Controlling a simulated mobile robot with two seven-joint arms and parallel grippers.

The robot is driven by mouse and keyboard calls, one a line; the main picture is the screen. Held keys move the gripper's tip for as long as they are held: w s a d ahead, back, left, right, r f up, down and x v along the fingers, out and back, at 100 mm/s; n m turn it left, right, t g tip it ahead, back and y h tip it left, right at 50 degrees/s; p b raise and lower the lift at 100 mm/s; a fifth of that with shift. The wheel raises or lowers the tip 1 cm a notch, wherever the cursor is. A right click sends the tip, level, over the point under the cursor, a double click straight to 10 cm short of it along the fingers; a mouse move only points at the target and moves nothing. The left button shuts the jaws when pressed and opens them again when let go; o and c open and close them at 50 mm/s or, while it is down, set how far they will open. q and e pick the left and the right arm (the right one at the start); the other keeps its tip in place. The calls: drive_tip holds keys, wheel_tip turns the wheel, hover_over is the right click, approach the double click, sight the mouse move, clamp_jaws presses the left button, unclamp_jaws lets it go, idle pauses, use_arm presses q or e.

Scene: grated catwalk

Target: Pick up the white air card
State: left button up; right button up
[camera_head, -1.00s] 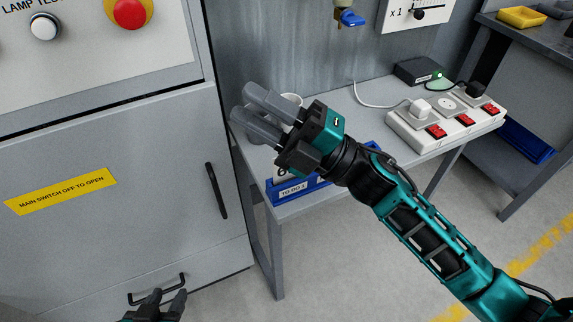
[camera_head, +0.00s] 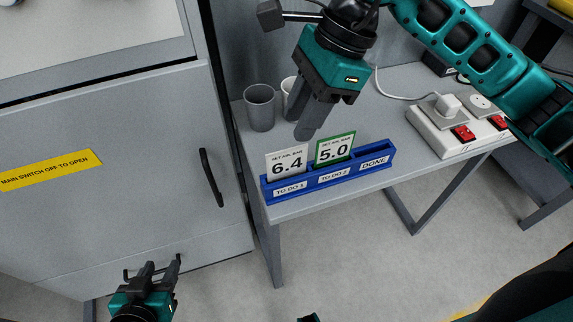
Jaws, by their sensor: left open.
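The white air card (camera_head: 287,163), marked 6.4, stands in the TO DO 1 slot of the blue rack (camera_head: 340,178) on the grey table. A green-bordered card (camera_head: 334,148), marked 5.0, stands beside it at TO DO 2. The DONE slot holds no card. My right gripper (camera_head: 302,126) points down, its fingers just behind and above the cards in the picture. It holds no card; its finger gap is unclear from this angle. My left gripper (camera_head: 163,268) is open and empty, low in front of the cabinet.
A white power strip (camera_head: 438,133) with red switches lies to the right. The grey cabinet (camera_head: 110,190) with a black handle (camera_head: 210,178) borders the table's left side.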

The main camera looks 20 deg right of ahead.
sight(283, 162)
drive_tip(key=x, duration=0.9)
drive_tip(key=shift+d+f, duration=0.15)
drive_tip(key=shift+d, duration=0.2)
drive_tip(key=shift+a+f, duration=0.2)
drive_tip(key=shift+f, duration=0.25)
clamp_jaws()
